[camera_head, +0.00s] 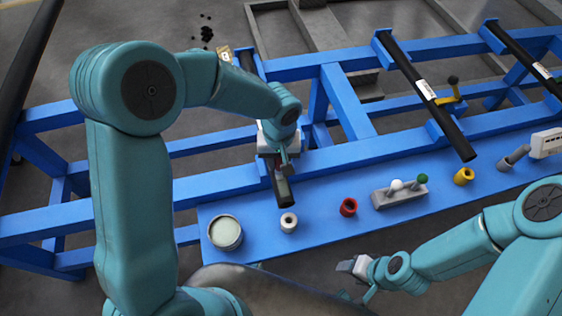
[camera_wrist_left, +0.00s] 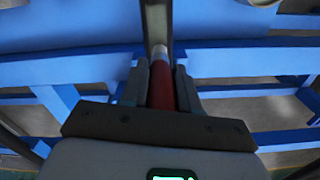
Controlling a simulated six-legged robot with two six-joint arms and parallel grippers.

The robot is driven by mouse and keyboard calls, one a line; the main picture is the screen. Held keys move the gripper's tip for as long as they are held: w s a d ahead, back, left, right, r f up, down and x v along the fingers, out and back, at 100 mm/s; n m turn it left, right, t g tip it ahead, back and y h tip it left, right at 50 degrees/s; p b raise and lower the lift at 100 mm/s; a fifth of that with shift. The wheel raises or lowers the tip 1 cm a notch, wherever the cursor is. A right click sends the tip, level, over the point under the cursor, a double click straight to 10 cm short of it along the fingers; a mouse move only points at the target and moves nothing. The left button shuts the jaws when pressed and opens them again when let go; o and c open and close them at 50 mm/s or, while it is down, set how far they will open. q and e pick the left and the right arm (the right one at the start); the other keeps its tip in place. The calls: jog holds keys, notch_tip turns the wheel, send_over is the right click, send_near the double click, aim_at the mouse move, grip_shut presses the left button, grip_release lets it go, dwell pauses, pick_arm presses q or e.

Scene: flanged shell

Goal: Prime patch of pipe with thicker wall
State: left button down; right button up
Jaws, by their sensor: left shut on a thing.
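My left gripper (camera_head: 284,165) is shut on a brush with a dark red handle and a silver collar, and the brush (camera_wrist_left: 162,88) points away between the fingers in the wrist view. The gripper is just above the near end of the left black pipe (camera_head: 284,198), hiding part of it. A greyish-green patch shows near that pipe end; I cannot tell whether bristles touch it. The middle pipe (camera_head: 410,74) and right pipe (camera_head: 520,50) lie on the blue rack. An open can (camera_head: 226,233) holds pale green paint. My right gripper (camera_head: 354,269) hangs low in front of the bench; its jaws are unclear.
On the blue bench (camera_head: 262,236) stand a white ring (camera_head: 289,222), a red ring (camera_head: 348,207), a yellow ring (camera_head: 464,176) and a grey block (camera_head: 394,197) with white and green knobs. A grey tool (camera_head: 513,157) and white box (camera_head: 545,144) are at right.

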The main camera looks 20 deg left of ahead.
pick_arm(q)
jog(key=shift+w+a+f, duration=0.1)
jog(key=shift+w+a, duration=0.05)
jog(key=shift+w, duration=0.3)
jog(key=shift+w+a+r, duration=0.15)
jog(key=shift+w+r, duration=0.15)
jog(key=shift+a+r+p, duration=0.1)
jog(key=shift+r+p, duration=0.1)
jog(key=shift+p, duration=0.15)
jog(key=shift+s+r+p, duration=0.15)
jog(key=shift+r+p, duration=0.05)
jog(key=shift+r, duration=0.35)
jog(key=shift+s+r+p, duration=0.15)
jog(key=shift+r, duration=0.35)
jog(key=shift+d+r, duration=0.2)
notch_tip(320, 180, up, 4)
jog(key=p, duration=0.3)
jog(key=shift+f, duration=0.1)
jog(key=shift+w+r+p, duration=0.2)
jog(key=shift+r+p, duration=0.2)
jog(key=shift+s+r, duration=0.15)
pick_arm(e)
jog(key=v, duration=0.5)
jog(key=shift+w+a+r, duration=0.1)
jog(key=shift+w+r, duration=0.1)
jog(key=shift+w, duration=0.05)
